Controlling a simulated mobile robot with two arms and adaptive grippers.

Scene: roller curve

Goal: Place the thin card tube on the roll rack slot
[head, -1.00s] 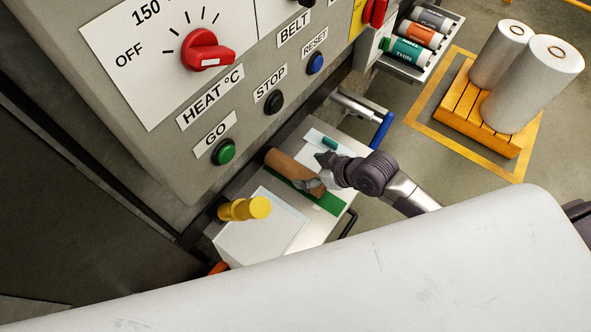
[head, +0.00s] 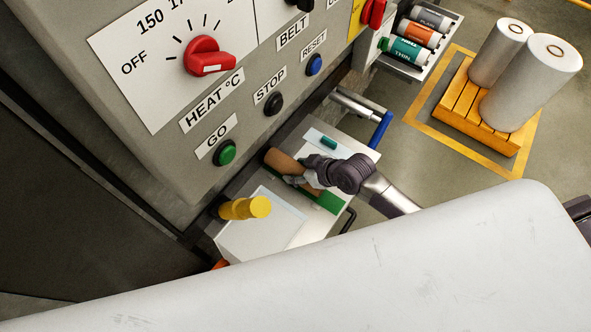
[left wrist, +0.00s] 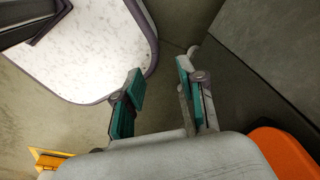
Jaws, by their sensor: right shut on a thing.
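A brown card tube (head: 281,162) lies on the pale work surface (head: 330,222), over a green strip (head: 327,203). My right gripper (head: 290,180) is shut on the tube's middle, with its fingers covering part of it. The roll rack (head: 410,67) stands at the upper right, holding a grey roll, an orange roll and a green roll (head: 404,51) marked THIN. The tube is well apart from the rack. My left gripper (left wrist: 160,95) is open and empty in the left wrist view, with teal pads apart.
The control panel (head: 170,70) with its red knob and buttons overhangs the work surface. Large white rolls (head: 530,80) stand on a yellow pallet (head: 480,115). A blue-ended bar (head: 381,130) juts out.

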